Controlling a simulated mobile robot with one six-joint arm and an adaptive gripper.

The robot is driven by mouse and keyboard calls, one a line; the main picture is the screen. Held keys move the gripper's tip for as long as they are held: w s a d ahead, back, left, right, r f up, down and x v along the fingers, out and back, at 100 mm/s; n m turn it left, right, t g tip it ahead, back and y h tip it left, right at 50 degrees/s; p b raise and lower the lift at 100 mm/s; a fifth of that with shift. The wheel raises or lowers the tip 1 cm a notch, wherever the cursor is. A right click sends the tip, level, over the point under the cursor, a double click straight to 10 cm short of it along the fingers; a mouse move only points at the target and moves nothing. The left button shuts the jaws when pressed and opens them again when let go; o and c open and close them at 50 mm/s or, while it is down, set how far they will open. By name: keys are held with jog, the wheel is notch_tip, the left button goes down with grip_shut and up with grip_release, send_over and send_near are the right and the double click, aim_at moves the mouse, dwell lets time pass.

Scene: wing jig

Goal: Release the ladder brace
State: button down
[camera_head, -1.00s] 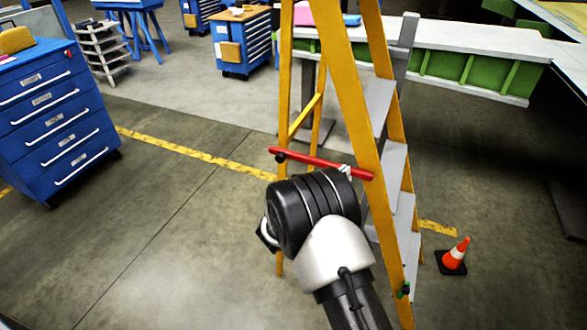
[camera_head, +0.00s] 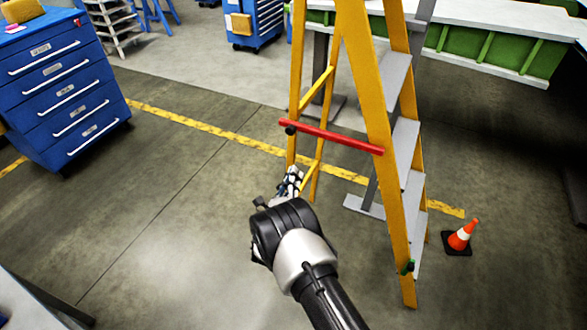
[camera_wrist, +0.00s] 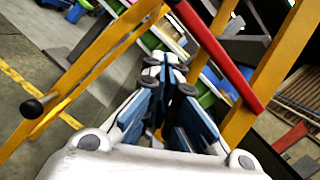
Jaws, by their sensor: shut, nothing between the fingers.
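The ladder brace is a red bar (camera_head: 335,137) that spans the two sides of the yellow stepladder (camera_head: 371,120). A black knob (camera_head: 290,130) sits near its left end. In the wrist view the red brace (camera_wrist: 215,52) runs diagonally at the upper right, and the black knob (camera_wrist: 32,108) shows at the left. My gripper (camera_head: 291,182) is below the brace, near the ladder's left legs, apart from the bar. In the wrist view my gripper (camera_wrist: 168,72) has its fingers together with nothing between them.
An orange and white cone (camera_head: 461,236) stands on the floor to the right of the ladder. A blue drawer cabinet (camera_head: 65,90) stands at the left. A white-topped bench with green panels (camera_head: 480,55) is behind the ladder. The floor left of the ladder is clear.

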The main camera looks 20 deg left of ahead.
jog(key=w+a+r+b, duration=0.2)
jog(key=w+r, duration=0.3)
jog(key=w, duration=0.3)
jog(key=shift+a+b, duration=0.3)
